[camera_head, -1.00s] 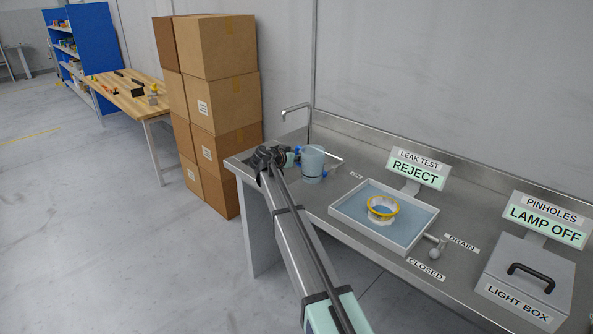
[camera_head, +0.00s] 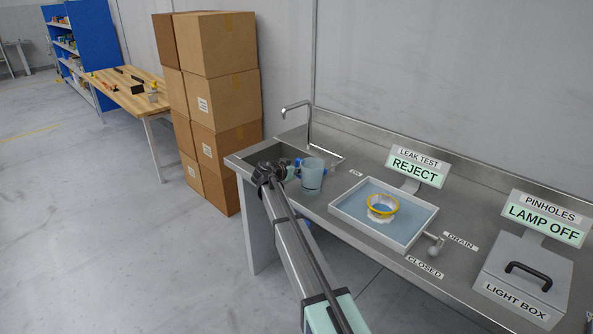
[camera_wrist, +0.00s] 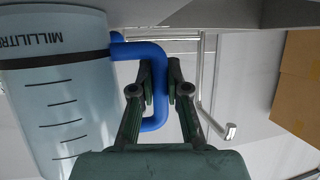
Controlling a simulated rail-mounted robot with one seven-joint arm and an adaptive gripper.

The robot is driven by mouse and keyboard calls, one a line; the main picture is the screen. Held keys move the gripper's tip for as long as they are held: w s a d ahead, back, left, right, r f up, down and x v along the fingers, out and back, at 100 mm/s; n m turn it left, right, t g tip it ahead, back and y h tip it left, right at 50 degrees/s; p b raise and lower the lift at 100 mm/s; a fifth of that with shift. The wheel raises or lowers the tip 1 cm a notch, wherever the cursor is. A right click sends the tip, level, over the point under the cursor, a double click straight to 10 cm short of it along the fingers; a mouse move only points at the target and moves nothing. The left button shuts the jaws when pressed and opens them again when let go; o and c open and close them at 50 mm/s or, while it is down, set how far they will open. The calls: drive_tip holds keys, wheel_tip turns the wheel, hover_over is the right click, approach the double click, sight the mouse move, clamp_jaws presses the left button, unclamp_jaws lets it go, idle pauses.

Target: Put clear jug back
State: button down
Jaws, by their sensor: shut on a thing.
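The clear jug (camera_head: 312,177) is pale blue and see-through and looks upright at the left end of the steel bench. I cannot tell whether it touches the bench top. In the wrist view the jug (camera_wrist: 50,110) fills the left side, with a dark band, measuring marks and the letters "MILLILITRE". Its blue handle (camera_wrist: 160,100) passes between the fingers of my gripper (camera_wrist: 153,75), which is shut on it. In the head view my gripper (camera_head: 288,170) is at the left of the jug and partly hides the handle.
A sink with a tap (camera_head: 310,125) lies behind and left of the jug. A white tray (camera_head: 340,212) of water with a yellow-rimmed cup (camera_head: 383,205) stands right of it. Further right are a drain valve (camera_head: 437,245) and a light box (camera_head: 525,280). Stacked cartons (camera_head: 225,120) stand left.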

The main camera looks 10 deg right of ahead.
drive_tip(key=c, duration=1.2)
unclamp_jaws()
drive_tip(key=shift+f, duration=0.1)
drive_tip(key=shift+o, duration=0.2)
drive_tip(key=shift+r+p, duration=0.25)
drive_tip(key=shift+p, duration=0.1)
drive_tip(key=b+v, duration=0.2)
drive_tip(key=v, duration=1)
drive_tip(key=shift+b, duration=0.35)
drive_tip(key=shift+f, duration=0.1)
